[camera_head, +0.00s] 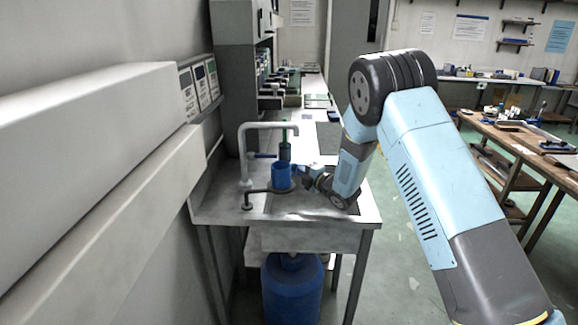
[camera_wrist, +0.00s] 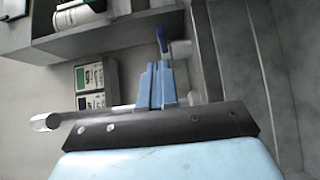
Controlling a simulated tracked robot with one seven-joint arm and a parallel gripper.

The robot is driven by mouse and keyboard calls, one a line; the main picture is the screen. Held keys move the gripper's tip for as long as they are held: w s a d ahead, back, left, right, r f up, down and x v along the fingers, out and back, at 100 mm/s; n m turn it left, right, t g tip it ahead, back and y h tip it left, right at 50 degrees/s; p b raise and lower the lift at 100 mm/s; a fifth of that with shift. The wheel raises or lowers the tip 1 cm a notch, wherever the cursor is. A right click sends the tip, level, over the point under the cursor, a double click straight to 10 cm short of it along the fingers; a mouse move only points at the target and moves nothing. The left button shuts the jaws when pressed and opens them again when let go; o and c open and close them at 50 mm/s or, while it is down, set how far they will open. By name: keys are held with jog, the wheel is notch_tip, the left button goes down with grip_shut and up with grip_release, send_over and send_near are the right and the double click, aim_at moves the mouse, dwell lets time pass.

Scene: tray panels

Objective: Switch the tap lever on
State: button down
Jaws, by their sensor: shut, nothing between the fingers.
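The white tap (camera_head: 243,150) rises at the left of the sink and its spout arches to the right. Its blue lever (camera_head: 263,156) sticks out to the right from the upright pipe in the head view. In the wrist view the blue lever (camera_wrist: 162,39) stands just beyond my fingertips, beside its white mount, with a small gap visible.
The counter (camera_head: 310,138) continues behind, and a wall cabinet (camera_head: 100,170) fills the left.

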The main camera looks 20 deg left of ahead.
aim_at(274, 156)
jog(key=x, duration=0.9)
jog(key=shift+w+a, duration=0.1)
